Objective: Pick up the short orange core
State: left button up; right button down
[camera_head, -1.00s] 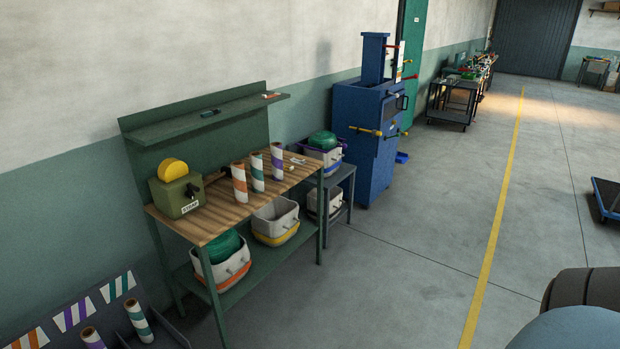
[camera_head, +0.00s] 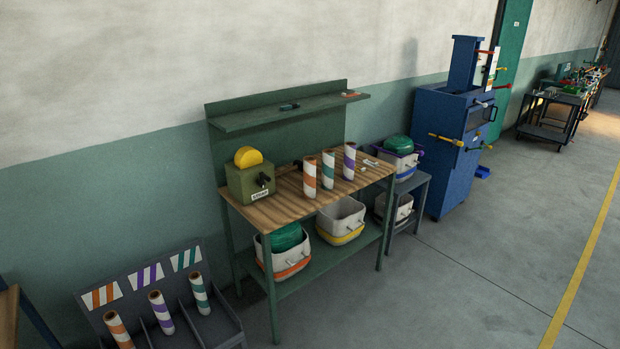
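Two orange-and-white striped cores show. One (camera_head: 118,329) leans in the left slot of the low dark rack (camera_head: 215,327) at the lower left, under an orange-striped label. The other (camera_head: 310,178) stands upright on the wooden top of the green workbench (camera_head: 275,211). I cannot tell for sure which is the short one. A purple core (camera_head: 160,311) and a teal core (camera_head: 199,292) sit in the rack's other slots. A teal core (camera_head: 328,169) and a purple core (camera_head: 349,160) stand on the bench beside the orange one. Neither of my grippers is in view.
A green box with a yellow disc (camera_head: 249,183) stands on the bench. Bins, including a yellow-banded one (camera_head: 341,235), sit on its lower shelf. A blue machine (camera_head: 452,165) stands to the right. A wooden-topped table (camera_head: 8,318) edges in at far left.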

aim_at(310, 178)
jog(key=i+l+u, duration=0.1)
jog(key=i+u, duration=0.2)
jog(key=i, duration=0.8)
